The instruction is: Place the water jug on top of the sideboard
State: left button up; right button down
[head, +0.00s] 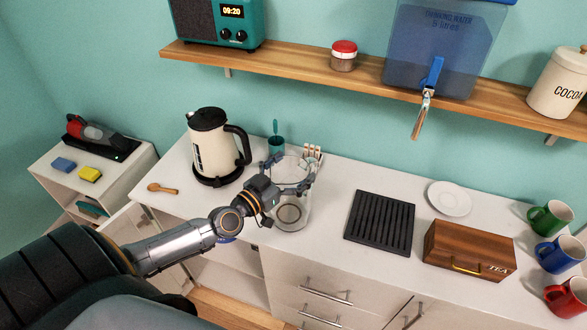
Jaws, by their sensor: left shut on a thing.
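The water jug (292,214) is a clear glass vessel near the front edge of the white sideboard (330,215), left of centre in the head view. My left gripper (289,178) is shut on the jug's upper part, with its dark fingers around the rim. The jug looks about upright. I cannot tell whether its base touches the sideboard top or hangs just above it. My right gripper is out of view.
A cream kettle (212,152), a teal cup (277,146) and a wooden spoon (162,188) are left of or behind the jug. A black rack (380,222), white plate (449,198), tea box (468,250) and mugs (550,217) are right. A wooden shelf (300,68) hangs above.

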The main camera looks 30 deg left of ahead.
pick_arm(q)
jog(key=shift+r, duration=0.1)
jog(key=o, duration=1.5)
jog(key=shift+s+f, duration=0.1)
jog(key=shift+f, duration=0.1)
jog(key=shift+r, duration=0.15)
jog(key=shift+s+a+b, duration=0.3)
jog(key=shift+s+b, duration=0.1)
jog(key=shift+s, duration=1.6)
jog(key=shift+s+a+b, duration=0.3)
jog(key=shift+s+b, duration=0.1)
jog(key=shift+s, duration=1.55)
jog(key=shift+s+a+b, duration=0.3)
jog(key=shift+s+b, duration=0.1)
jog(key=shift+s, duration=1.6)
